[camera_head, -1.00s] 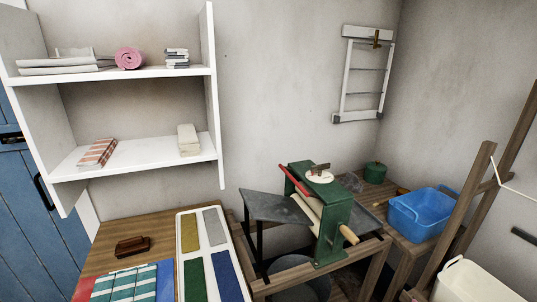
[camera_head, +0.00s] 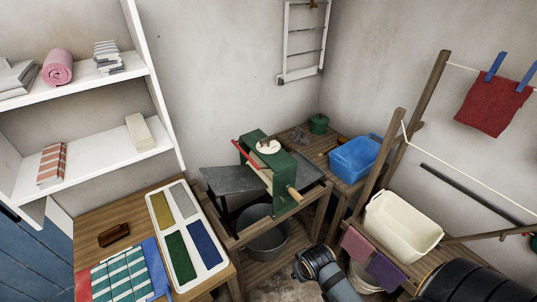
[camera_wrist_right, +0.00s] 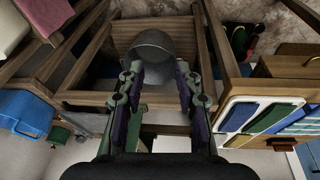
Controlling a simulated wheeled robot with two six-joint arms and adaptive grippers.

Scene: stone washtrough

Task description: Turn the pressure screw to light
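The green wringer (camera_head: 272,172) stands on a wooden frame in the middle of the head view. On its top is a white round dial (camera_head: 268,149) with a small brown handle, which I take as the pressure screw. Its marks are too small to read. A red lever (camera_head: 241,152) and a light wooden roller end (camera_head: 295,194) show on the wringer. My right gripper (camera_wrist_right: 160,84) is open and empty in the right wrist view. In the head view my right arm comes in low, in front of the wringer and apart from it. My left gripper is not in view.
A grey metal tub (camera_head: 264,240) sits under the wringer. A blue basin (camera_head: 355,158) and green pot (camera_head: 319,124) stand behind right. A cream tub (camera_head: 402,224) and wooden posts (camera_head: 381,152) are at right. A colour-panel tray (camera_head: 211,265) lies at left.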

